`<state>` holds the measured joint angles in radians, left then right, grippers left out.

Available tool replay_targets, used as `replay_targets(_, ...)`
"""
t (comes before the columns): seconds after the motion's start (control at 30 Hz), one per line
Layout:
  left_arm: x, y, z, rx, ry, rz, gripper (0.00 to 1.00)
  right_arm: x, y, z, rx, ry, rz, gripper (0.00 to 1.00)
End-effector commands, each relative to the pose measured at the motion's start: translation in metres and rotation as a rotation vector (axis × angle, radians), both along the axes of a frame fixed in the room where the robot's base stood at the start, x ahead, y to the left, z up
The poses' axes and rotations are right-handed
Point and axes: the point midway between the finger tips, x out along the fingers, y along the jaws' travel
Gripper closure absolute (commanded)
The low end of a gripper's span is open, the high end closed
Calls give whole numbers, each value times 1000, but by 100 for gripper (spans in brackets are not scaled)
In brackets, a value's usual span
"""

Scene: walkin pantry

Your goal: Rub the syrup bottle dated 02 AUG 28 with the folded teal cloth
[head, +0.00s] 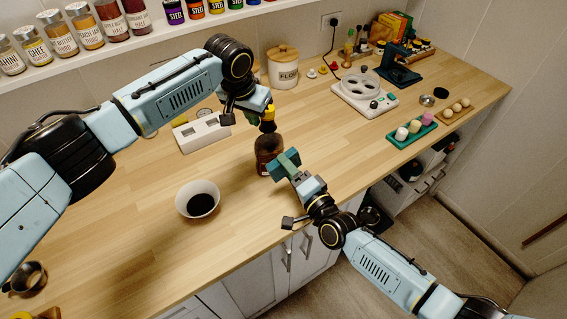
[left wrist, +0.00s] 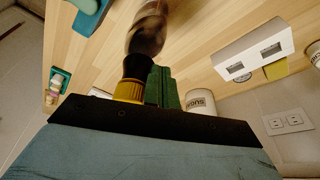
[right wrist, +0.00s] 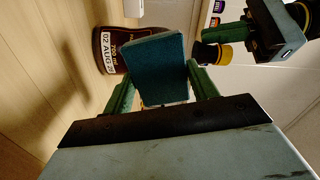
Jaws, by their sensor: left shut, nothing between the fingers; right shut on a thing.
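The dark syrup bottle (head: 266,155) stands upright on the wooden counter, with a yellow and black top. Its label (right wrist: 108,50) reads 02 AUG 28 in the right wrist view. My right gripper (head: 289,166) is shut on the folded teal cloth (right wrist: 155,65), beside the bottle's right side at body height. The cloth hides part of the bottle in the right wrist view; I cannot tell whether they touch. My left gripper (left wrist: 167,80) is shut and empty, close beside the bottle's yellow top (left wrist: 130,90). Whether it touches the top is unclear.
A white bowl of dark liquid (head: 198,200) stands left of the bottle. A white slotted block (head: 202,134) lies behind it. The counter's front edge runs below my right gripper.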

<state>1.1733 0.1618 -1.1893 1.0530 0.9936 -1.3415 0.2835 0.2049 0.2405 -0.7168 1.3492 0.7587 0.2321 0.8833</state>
Motion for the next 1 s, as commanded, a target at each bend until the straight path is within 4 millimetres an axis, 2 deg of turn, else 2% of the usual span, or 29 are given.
replay_targets(0.23, 0, -1, 0, -1, -1, -1, 100, -16, -10, 0, -1, 0, 0, 60)
replay_targets(0.6, 0, -1, 2, -1, 0, 0, 100, -17, -10, 1, -1, 0, 0, 60)
replay_targets(1.0, 0, -1, 27, -2, 1, -1, 100, -17, -10, 32, 0, 0, 0, 60)
